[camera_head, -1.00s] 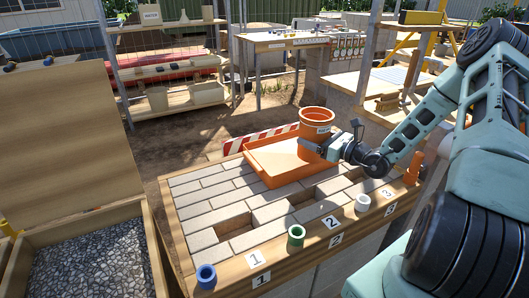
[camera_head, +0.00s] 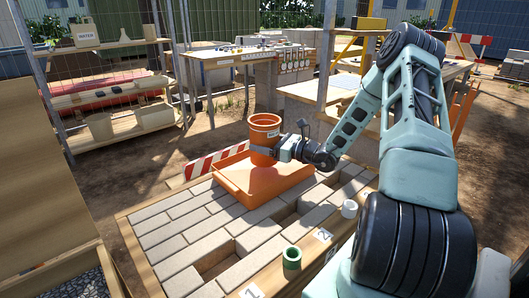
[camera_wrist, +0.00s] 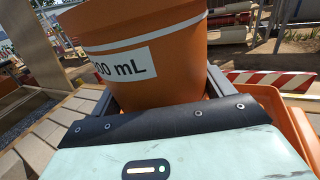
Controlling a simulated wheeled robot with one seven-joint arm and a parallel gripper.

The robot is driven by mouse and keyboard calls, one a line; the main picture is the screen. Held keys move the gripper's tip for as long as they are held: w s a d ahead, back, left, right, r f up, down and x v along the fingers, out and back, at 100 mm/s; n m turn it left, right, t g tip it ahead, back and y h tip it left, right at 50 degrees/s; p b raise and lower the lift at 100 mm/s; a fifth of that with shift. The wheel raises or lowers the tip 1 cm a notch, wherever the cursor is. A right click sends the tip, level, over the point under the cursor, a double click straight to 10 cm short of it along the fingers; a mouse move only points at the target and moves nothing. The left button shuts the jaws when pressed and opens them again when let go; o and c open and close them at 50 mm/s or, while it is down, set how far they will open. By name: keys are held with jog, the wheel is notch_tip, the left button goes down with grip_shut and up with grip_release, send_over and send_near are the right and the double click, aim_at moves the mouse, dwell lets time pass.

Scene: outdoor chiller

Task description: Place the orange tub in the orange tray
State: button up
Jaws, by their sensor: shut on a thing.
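The orange tub (camera_head: 265,130) is upright, with a white label on its side. My gripper (camera_head: 270,153) is shut on its lower part, with a finger on either side in the wrist view. The tub (camera_wrist: 145,60) fills the middle of the wrist view, and its label ends in "00 mL". The orange tray (camera_head: 262,190) lies on the paved table top. The tub is over the tray's back part; its base is partly hidden by my gripper, and I cannot tell whether it touches the tray floor. The tray's edge (camera_wrist: 290,120) also shows at the right of the wrist view.
A red and white striped barrier (camera_head: 215,160) stands behind the tray. The table top (camera_head: 190,235) has open gaps between pavers.

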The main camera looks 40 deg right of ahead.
jog(key=shift+f, duration=1.35)
jog(key=shift+f, duration=0.1)
jog(key=o, duration=1.8)
jog(key=v, duration=1.2)
